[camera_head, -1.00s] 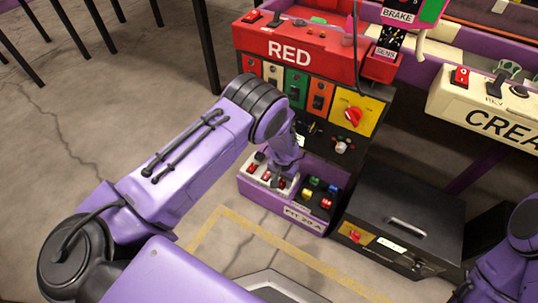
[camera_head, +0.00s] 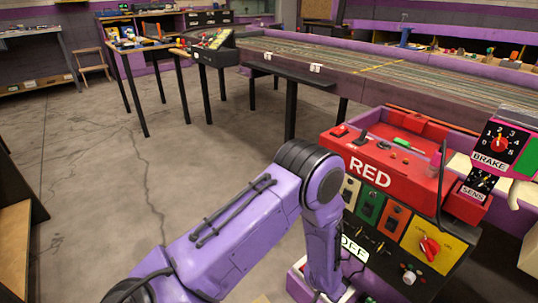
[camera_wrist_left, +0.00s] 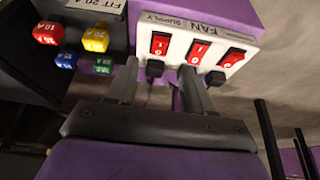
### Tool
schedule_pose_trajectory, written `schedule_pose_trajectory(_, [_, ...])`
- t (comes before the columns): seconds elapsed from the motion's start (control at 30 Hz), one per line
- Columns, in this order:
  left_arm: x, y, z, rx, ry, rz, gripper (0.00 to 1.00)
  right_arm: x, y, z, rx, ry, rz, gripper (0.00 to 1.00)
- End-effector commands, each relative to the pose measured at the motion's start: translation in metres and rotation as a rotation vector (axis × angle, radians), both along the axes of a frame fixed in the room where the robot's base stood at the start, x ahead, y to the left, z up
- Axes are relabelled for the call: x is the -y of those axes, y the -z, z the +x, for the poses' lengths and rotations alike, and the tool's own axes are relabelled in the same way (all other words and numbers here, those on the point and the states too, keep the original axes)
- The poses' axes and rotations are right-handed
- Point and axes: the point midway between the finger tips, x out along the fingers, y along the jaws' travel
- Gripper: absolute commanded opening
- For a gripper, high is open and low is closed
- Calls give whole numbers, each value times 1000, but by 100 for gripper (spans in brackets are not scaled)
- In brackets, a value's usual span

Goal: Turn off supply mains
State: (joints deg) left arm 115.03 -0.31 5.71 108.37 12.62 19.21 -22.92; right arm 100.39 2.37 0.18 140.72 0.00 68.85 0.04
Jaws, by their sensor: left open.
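In the left wrist view, a white switch panel (camera_wrist_left: 245,44) carries red rocker switches. The rocker by the SUPPLY label (camera_wrist_left: 160,44) is at the left, the rocker by the FAN label (camera_wrist_left: 198,52) is in the middle, and another red rocker (camera_wrist_left: 233,57) is at the right. My left gripper (camera_wrist_left: 160,78) is open, its two fingers pointing at the panel just below the SUPPLY and FAN rockers. I cannot tell whether they touch it. In the head view my left arm reaches down beside the red console, its gripper hidden. My right gripper is out of view.
Coloured fuses (camera_wrist_left: 95,40) sit left of the switches. A long slot track table (camera_head: 360,65) runs behind. The floor at left is clear.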

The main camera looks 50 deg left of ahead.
Motion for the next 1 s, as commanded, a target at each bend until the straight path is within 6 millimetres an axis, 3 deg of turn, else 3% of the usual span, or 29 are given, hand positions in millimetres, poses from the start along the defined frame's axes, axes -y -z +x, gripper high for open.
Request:
schedule_pose_trajectory(0.03, [0, -18, -4, 0, 0, 0, 51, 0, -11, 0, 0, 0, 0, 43])
schedule_pose_trajectory(0.1, [0, -33, -11, 0, 0, 0, 51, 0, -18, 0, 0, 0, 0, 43])
schedule_pose_trajectory(0.2, [-8, -51, -31, -13, -49, 3, 51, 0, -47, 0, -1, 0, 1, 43])
schedule_pose_trajectory(0.8, [-50, -132, -139, -37, -329, 31, 51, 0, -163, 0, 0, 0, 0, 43])
schedule_pose_trajectory(1.0, [-61, -161, -169, -38, -403, 41, 51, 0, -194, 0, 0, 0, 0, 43])
